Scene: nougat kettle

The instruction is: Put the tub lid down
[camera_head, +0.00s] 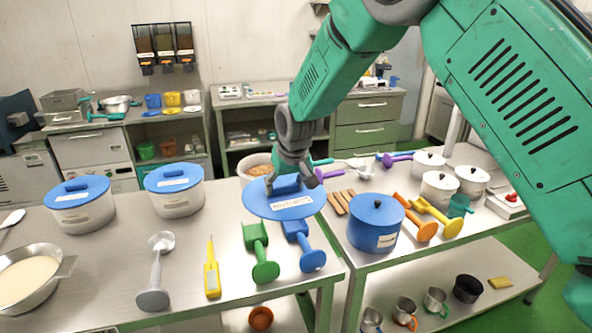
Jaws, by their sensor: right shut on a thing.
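My right gripper (292,182), on the green arm, is shut on the blue tub lid (283,202), a round flat lid with a white label. The lid hangs above the table's right edge, over the tops of the blue and green scoops. Just behind it stands an open tub (256,163) with brown contents, its front partly hidden by the lid. Two white tubs, left (82,211) and middle (175,197), stand on the table with blue lids on. My left gripper is not in view.
On the steel table (195,310) lie a green scoop (259,252), a blue scoop (304,246), a yellow thermometer-like tool (212,272) and a grey scoop (155,275). A blue pot (376,224) stands on the right table. Bare steel shows between the tubs and the tools.

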